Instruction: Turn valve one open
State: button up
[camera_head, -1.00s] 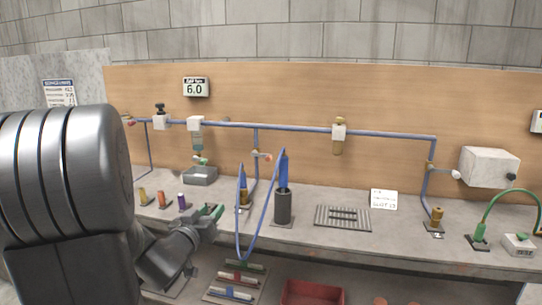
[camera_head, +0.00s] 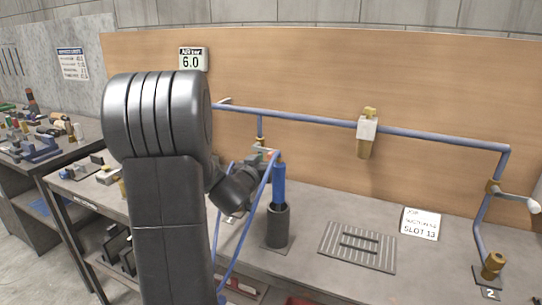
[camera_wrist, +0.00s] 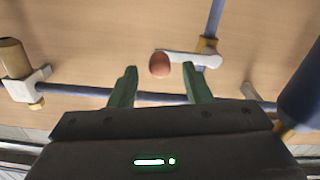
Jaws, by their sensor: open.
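A valve with a white lever (camera_wrist: 182,57) and a reddish-brown round knob (camera_wrist: 159,64) is on a blue pipe in the wrist view. The lever sticks out sideways, across the pipe. My gripper (camera_wrist: 159,69) is open, with its green fingers on either side of the knob and nothing held; whether they touch it I cannot tell. In the head view this valve (camera_head: 260,149) is on the left drop pipe, partly hidden by my arm. A number for it is not readable. Another white-lever valve (camera_head: 515,195) is on the right drop pipe, above a plate marked 2.
A dark cup (camera_head: 277,228) with a blue tool in it stands close to my wrist, and a blue hose loops beside it. A slotted grille (camera_head: 357,247) and a white card (camera_head: 421,223) lie to the right. A blue pipe (camera_head: 310,119) runs along the wooden back panel.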

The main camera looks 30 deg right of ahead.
jog(key=shift+x, duration=1.4)
jog(key=shift+c, duration=0.2)
grip_shut()
jog(key=shift+r, duration=0.1)
